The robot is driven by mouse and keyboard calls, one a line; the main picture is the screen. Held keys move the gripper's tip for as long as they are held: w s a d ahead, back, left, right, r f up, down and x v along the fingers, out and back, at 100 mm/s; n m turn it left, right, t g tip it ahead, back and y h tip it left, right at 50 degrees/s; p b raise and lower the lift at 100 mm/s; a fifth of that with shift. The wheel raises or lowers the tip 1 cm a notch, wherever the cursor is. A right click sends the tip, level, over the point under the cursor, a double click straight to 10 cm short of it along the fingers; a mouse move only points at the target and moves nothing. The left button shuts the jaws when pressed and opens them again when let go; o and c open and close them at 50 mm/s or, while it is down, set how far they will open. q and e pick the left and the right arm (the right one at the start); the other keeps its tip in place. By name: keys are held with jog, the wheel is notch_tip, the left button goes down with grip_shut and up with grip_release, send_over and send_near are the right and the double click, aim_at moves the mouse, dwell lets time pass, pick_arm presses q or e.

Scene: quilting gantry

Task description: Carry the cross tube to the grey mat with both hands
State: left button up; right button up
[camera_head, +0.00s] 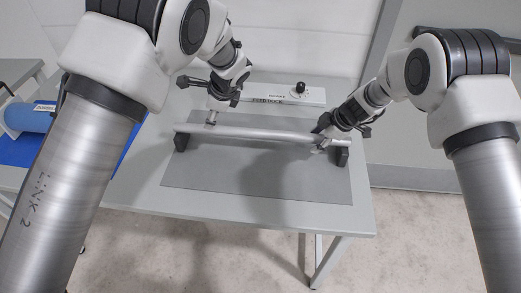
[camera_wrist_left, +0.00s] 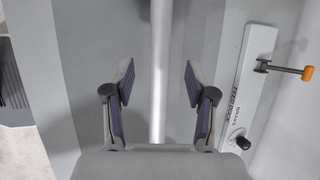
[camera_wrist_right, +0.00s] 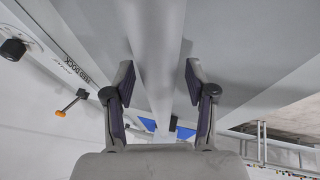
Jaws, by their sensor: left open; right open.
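The cross tube (camera_head: 262,134) is a long silver-grey bar. It lies across two dark supports, one near each end (camera_head: 181,142) (camera_head: 342,156), on the table. The grey mat (camera_head: 250,190) is a darker flat rectangle around and in front of it. My left gripper (camera_head: 211,121) is at the tube's left part, open; in the left wrist view the tube (camera_wrist_left: 158,70) runs between its spread fingers, touching neither. My right gripper (camera_head: 321,143) is at the tube's right part, open; in the right wrist view the tube (camera_wrist_right: 155,55) passes between its fingers with gaps.
A white feed dock strip (camera_head: 265,98) with a black knob (camera_head: 300,87) lies behind the tube. An orange-tipped lever (camera_wrist_left: 307,73) stands out from the strip. A blue roll (camera_head: 28,118) rests on a blue surface (camera_head: 18,150) at the left. The mat's front is bare.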

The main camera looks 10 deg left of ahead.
jog(key=shift+d+r, duration=0.15)
jog(key=shift+r, duration=0.2)
pick_arm(q)
jog(key=shift+v, duration=1)
pick_arm(e)
jog(key=v, duration=1.1)
jog(key=shift+s, duration=0.15)
jog(key=shift+r, duration=0.1)
